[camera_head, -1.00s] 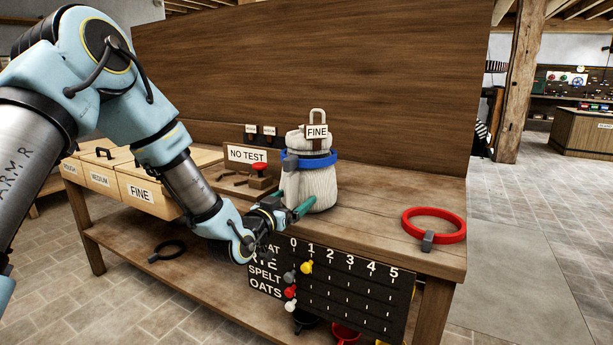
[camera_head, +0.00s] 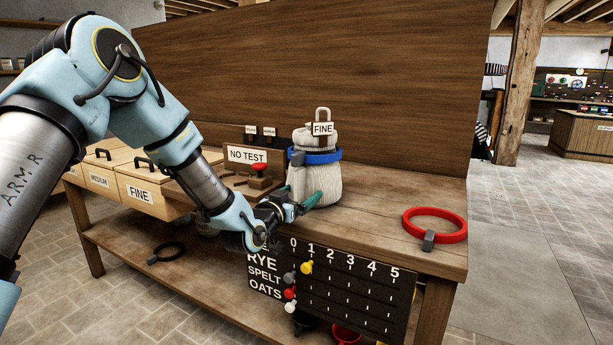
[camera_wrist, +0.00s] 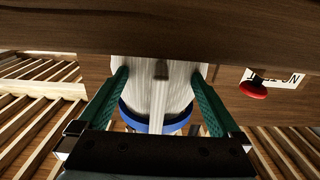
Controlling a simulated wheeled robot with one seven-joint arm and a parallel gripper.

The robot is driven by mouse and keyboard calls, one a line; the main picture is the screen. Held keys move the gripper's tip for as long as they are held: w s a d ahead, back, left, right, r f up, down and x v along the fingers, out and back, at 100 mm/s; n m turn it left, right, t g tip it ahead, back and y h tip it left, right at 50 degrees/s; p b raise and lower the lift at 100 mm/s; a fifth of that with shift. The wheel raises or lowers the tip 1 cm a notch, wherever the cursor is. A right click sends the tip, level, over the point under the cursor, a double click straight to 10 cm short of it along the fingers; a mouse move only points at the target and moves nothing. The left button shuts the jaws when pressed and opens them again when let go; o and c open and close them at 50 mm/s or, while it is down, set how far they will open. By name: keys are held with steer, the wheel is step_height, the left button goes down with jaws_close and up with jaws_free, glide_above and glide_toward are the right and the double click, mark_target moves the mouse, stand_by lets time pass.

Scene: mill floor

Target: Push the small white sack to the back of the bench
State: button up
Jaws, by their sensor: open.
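The small white sack (camera_head: 315,182) stands upright on the bench (camera_head: 380,222), with a blue band (camera_head: 316,157) around its neck and a FINE tag at its top. My gripper (camera_head: 308,205) is low at the sack's near side, its green fingers pointing at it. In the wrist view the sack (camera_wrist: 155,92) shows between the two spread fingers (camera_wrist: 165,95). I cannot tell whether the fingers touch it. Bench top shows behind and to the right of the sack.
A tall wooden back panel (camera_head: 320,60) rises behind the bench. A red ring (camera_head: 435,211) lies to the right. A pegboard (camera_head: 345,285) hangs in front.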

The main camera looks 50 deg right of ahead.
steer(key=shift+d, duration=0.1)
stand_by(0.3)
steer(key=shift+b+x, duration=0.75)
steer(key=shift+x, duration=1.6)
steer(key=shift+d+r, duration=0.1)
steer(key=shift+d, duration=0.05)
